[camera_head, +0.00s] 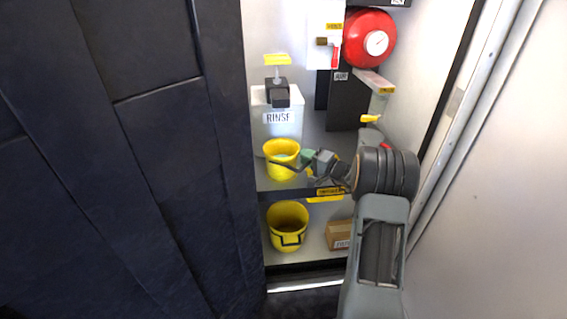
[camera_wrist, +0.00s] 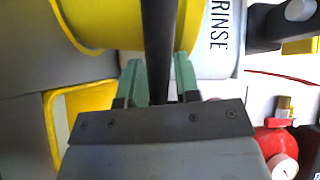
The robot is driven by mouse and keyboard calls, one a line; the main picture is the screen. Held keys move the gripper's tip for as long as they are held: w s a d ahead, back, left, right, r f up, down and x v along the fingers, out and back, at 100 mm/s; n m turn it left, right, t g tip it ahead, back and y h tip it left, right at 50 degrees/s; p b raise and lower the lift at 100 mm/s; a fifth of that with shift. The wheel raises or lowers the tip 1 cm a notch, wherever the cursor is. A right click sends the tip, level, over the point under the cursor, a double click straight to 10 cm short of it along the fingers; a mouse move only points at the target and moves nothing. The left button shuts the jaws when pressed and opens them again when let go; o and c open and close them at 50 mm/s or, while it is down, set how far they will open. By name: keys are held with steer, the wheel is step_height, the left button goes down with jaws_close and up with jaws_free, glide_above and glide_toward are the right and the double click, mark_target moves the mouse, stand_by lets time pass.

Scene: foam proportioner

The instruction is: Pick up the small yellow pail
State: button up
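The small yellow pail (camera_head: 281,170) stands on the upper shelf of the cabinet, its mouth showing a pale inside. Its dark handle leans out to the right toward my gripper (camera_head: 306,158). In the wrist view the yellow pail (camera_wrist: 105,25) fills the upper left. Its dark handle (camera_wrist: 160,40) runs down between the two green fingers of my gripper (camera_wrist: 158,75). The fingers lie on both sides of the handle, and I cannot tell whether they press on it. The pail looks upright.
A white RINSE container (camera_head: 277,115) stands close behind the pail. A larger yellow bucket (camera_head: 288,222) and a cardboard box (camera_head: 340,235) are on the lower shelf. A red round tank (camera_head: 368,38) is at the upper right. A dark wall (camera_head: 120,150) bounds the left.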

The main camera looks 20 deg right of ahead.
jaws_close()
steer(key=shift+r, duration=0.1)
stand_by(0.5)
